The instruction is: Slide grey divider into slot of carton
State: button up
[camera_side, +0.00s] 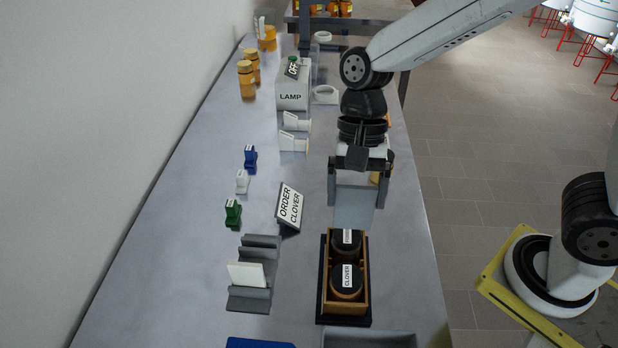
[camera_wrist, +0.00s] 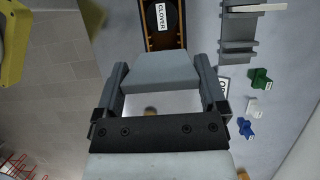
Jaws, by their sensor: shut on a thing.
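The grey divider (camera_side: 354,205) is a flat plate held by its upper part in my gripper (camera_side: 358,178), which is shut on it. It also shows in the wrist view (camera_wrist: 166,70) between my gripper's fingers (camera_wrist: 163,88). In the side view the plate hangs upright, above and at the far end of the carton (camera_side: 325,290). The carton is orange-brown with a dark base and holds black-lidded jars, one labelled CLOVER (camera_side: 347,279). It shows partly in the wrist view (camera_wrist: 148,38), where the divider covers its near part. The slot cannot be made out clearly.
A grey rack (camera_side: 250,300) with a white plate (camera_side: 246,274) stands left of the carton. An ORDER CLOVER sign (camera_side: 289,208) stands near the divider. Green (camera_side: 233,212), white (camera_side: 242,181) and blue (camera_side: 250,156) pieces stand further left. A grey tray (camera_side: 370,338) lies in front.

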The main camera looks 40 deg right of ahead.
send_over(347, 252)
jog(key=s+a, duration=0.1)
jog(key=a, duration=0.1)
jog(key=f, duration=1.2)
jog(key=shift+s+d+f, duration=0.1)
jog(key=shift+d+f, duration=0.15)
jog(key=shift+f, duration=0.15)
jog(key=shift+f, duration=0.1)
jog(key=shift+f, duration=1.4)
jog(key=shift+f, duration=0.1)
jog(key=o, duration=0.9)
jog(key=shift+v, duration=6.15)
jog(key=shift+d, duration=0.1)
